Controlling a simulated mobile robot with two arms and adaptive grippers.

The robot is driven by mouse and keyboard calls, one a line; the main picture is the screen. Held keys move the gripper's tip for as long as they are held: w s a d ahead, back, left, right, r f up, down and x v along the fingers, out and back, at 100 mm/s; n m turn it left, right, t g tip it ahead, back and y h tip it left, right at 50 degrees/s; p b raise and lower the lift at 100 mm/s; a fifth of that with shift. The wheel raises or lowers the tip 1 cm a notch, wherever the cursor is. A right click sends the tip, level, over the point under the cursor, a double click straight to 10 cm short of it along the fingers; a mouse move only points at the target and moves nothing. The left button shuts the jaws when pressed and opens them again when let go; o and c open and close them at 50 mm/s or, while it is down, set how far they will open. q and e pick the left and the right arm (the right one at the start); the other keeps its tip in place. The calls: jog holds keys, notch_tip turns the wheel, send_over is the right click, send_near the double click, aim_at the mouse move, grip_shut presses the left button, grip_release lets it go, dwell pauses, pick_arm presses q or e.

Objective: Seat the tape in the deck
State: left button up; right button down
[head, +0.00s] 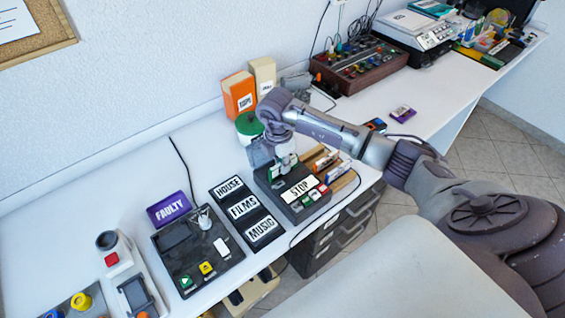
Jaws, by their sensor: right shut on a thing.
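My right gripper (284,168) points down over the back part of a dark deck (308,208). The deck has a white STOP label and a row of small coloured buttons along its front. The gripper is shut on what seems to be the tape, which the fingers mostly hide. I cannot tell whether the tape touches the deck or sits in its slot. My left gripper is not in view.
Left of the deck lie the HOUSE, FILMS and MUSIC labels (243,207), a control box (196,250) and a purple FAULTY sign (168,208). Small cases (341,174) stand close on its right. Orange (238,95) and beige boxes stand behind.

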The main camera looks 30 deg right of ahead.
aim_at(279, 164)
jog(key=shift+f+b, duration=0.45)
jog(key=shift+f, duration=0.25)
jog(key=c, duration=1.1)
grip_release()
jog(key=r, duration=0.8)
jog(key=a+r, duration=0.1)
jog(key=r, duration=0.3)
jog(key=shift+a, duration=0.1)
